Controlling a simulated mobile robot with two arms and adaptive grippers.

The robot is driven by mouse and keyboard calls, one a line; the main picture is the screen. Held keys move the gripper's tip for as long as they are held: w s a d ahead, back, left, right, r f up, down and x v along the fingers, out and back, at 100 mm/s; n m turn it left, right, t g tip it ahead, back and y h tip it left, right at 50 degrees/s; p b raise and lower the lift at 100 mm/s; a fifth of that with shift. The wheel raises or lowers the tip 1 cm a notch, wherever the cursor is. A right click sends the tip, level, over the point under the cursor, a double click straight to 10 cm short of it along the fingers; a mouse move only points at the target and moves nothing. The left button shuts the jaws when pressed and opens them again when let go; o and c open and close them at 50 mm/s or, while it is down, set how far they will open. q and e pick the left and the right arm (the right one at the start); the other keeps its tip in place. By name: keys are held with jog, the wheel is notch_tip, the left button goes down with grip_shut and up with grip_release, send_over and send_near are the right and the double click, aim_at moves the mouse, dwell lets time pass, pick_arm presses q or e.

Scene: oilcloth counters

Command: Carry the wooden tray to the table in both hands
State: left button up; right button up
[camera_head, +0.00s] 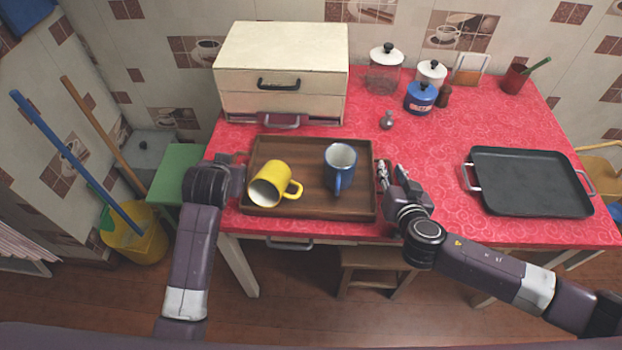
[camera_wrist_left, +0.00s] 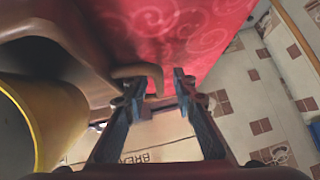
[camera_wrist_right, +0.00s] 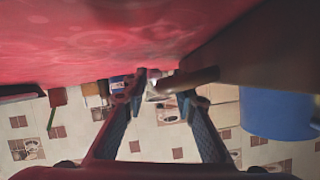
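The brown wooden tray (camera_head: 310,208) rests on the red-covered counter (camera_head: 440,120), near its front edge. In it a yellow mug (camera_head: 275,178) lies on its side, and a blue mug (camera_head: 341,172) stands upright. My left gripper (camera_head: 237,166) is at the tray's left end; in the left wrist view its open fingers (camera_wrist_left: 158,85) are on either side of the tray handle (camera_wrist_left: 143,72). My right gripper (camera_head: 382,175) is at the right end; in the right wrist view its fingers (camera_wrist_right: 164,84) are apart, with the other handle (camera_wrist_right: 192,79) reaching between them. Contact with the handles is unclear.
A cream bread box (camera_head: 280,65) stands behind the tray. Jars (camera_head: 420,97) and a small shaker (camera_head: 386,120) are at the back. A black pan (camera_head: 530,180) lies to the right. A green surface (camera_head: 178,172) is at left, and a wooden stool (camera_head: 375,265) is below the front edge.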

jog(key=shift+s, duration=0.15)
pick_arm(q)
jog(key=v, duration=1.2)
pick_arm(e)
jog(key=v, duration=1.1)
jog(key=shift+s+r, duration=0.2)
jog(key=shift+s, duration=0.15)
pick_arm(q)
jog(key=shift+f, duration=0.1)
